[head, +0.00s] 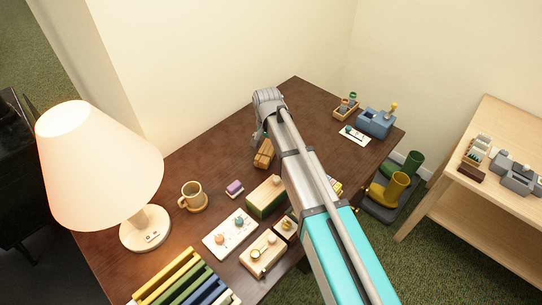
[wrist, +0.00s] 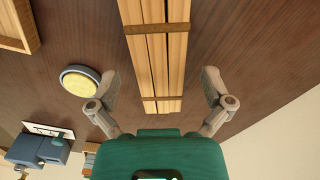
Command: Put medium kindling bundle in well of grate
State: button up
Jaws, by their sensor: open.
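A bundle of light wooden sticks with brown cross straps (wrist: 158,58) lies on the dark wooden table in the wrist view. It also shows in the head view (head: 264,154), partly hidden by my arm. My gripper (wrist: 160,76) is open, with one finger to each side of the bundle's near end and gaps to the wood. In the head view my gripper is mostly hidden behind my arm. Whether this bundle is the medium one I cannot tell. I cannot make out a grate in either view.
The table (head: 165,170) holds a lit lamp (head: 100,165), a mug (head: 192,195), a green-and-wood box (head: 266,196), a white card (head: 230,232) and a blue device (head: 376,122). A round yellow-topped item (wrist: 79,81) lies beside the bundle. Boots (head: 390,185) stand right of the table.

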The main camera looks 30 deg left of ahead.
jog(key=shift+f+b, duration=0.4)
jog(key=shift+f, duration=0.25)
jog(key=c, duration=1.2)
jog(key=shift+r, duration=0.15)
jog(key=shift+c, duration=0.3)
notch_tip(320, 180, up, 3)
jog(key=p, duration=0.3)
jog(key=s+r+p, duration=0.1)
jog(key=r+p, duration=0.1)
jog(key=s+a+r+p, duration=0.1)
jog(key=s+r+p, duration=0.3)
jog(key=shift+a+r+p, duration=0.15)
jog(key=shift+r+p, duration=0.1)
jog(key=shift+p, duration=0.15)
jog(key=s+a+r+p, duration=0.2)
jog(key=s+r+p, duration=0.1)
jog(key=s, duration=0.5)
jog(key=shift+s+a, duration=0.25)
jog(key=shift+r, duration=0.1)
